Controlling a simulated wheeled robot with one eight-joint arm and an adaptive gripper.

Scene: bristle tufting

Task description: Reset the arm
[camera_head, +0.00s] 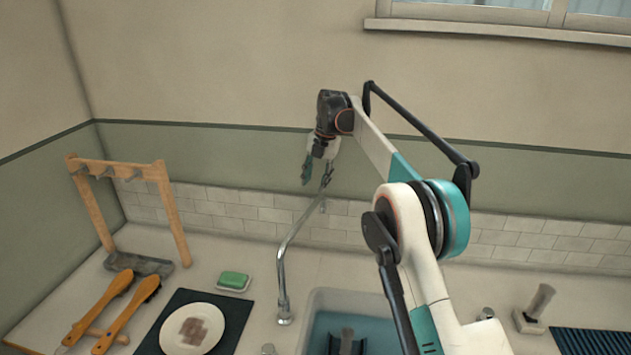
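My arm reaches up from the lower right, over the sink area toward the back wall. My gripper (316,178) hangs from the dark wrist, pointing down, in front of the wall. Its two fingers are apart, with a gap between them and nothing seen in it. In the picture it sits just above the upper end of the metal faucet (284,262); I cannot tell the distance in depth between them.
A sink (315,303) with bluish water lies below my arm. Left are a wooden rack (172,210), wooden-handled tools (125,315), a stained plate (228,318) on a dark mat (178,301) and a green sponge (233,280). A ribbed mat (590,342) is at right.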

